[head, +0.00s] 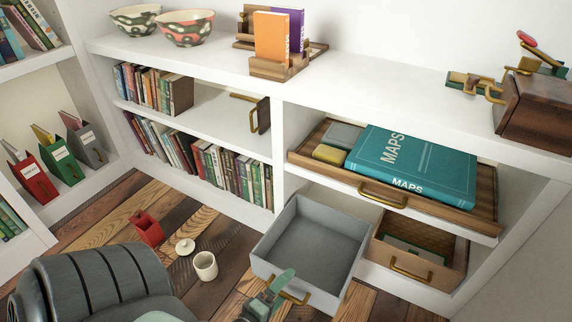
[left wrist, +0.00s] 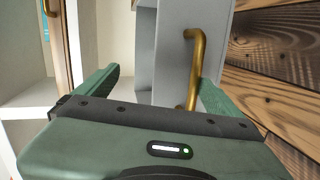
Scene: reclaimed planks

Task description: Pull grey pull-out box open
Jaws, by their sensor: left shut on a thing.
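The grey pull-out box (head: 312,238) is drawn well out from the lower shelf in the head view, and its empty inside shows. Its brass handle (head: 295,297) is on the near front wall. My left gripper (head: 279,288), with green fingers, is at this handle and shut on it. In the left wrist view the handle (left wrist: 195,65) stands before my left gripper (left wrist: 158,88), close to the right finger, with the grey front (left wrist: 172,55) behind. My right gripper is not in view.
A wooden drawer (head: 425,262) sits right of the box. Above is a wooden tray (head: 330,166) with a teal MAPS book (head: 415,167).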

